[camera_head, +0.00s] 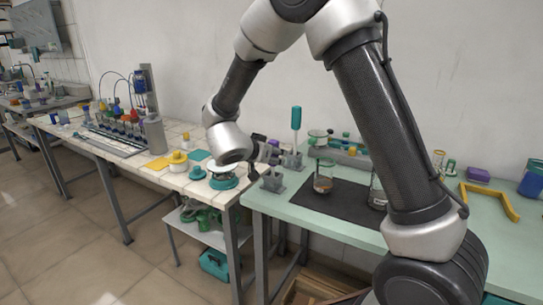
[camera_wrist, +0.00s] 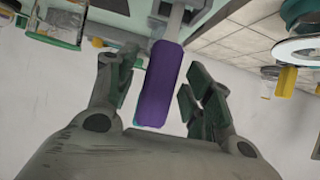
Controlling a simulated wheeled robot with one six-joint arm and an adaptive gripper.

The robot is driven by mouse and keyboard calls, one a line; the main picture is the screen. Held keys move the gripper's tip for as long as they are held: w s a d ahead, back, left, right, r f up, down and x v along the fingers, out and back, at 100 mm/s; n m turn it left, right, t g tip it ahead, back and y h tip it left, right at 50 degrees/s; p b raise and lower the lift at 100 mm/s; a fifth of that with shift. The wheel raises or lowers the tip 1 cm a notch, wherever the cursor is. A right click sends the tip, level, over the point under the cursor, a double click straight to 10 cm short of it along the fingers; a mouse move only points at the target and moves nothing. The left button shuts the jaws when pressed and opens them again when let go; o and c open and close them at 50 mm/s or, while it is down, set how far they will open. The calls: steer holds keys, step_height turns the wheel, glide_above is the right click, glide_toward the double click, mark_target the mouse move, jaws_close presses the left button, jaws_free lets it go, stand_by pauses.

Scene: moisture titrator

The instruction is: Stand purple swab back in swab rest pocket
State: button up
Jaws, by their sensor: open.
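The purple swab (camera_wrist: 160,85) stands between my open fingers in the wrist view. Its thin grey end runs toward a grey block (camera_wrist: 160,30) at the top; I cannot tell how deep it sits there. My gripper (camera_wrist: 158,92) has a finger on each side of the purple handle, with a clear gap on the right. In the head view my gripper (camera_head: 272,154) is at the left end of the green bench, by small grey holders (camera_head: 273,181) that look like the swab rest. A purple patch (camera_head: 258,139) shows there, partly hidden by my wrist.
A teal swab (camera_head: 296,118) stands upright just behind my gripper. A yellow bracket (camera_head: 490,199) lies farther right. The white-tiled bench at left holds a teal-based round device (camera_head: 223,181).

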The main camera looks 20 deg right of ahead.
stand_by(0.4)
steer(key=v, duration=0.8)
stand_by(1.3)
steer(key=shift+s, duration=0.15)
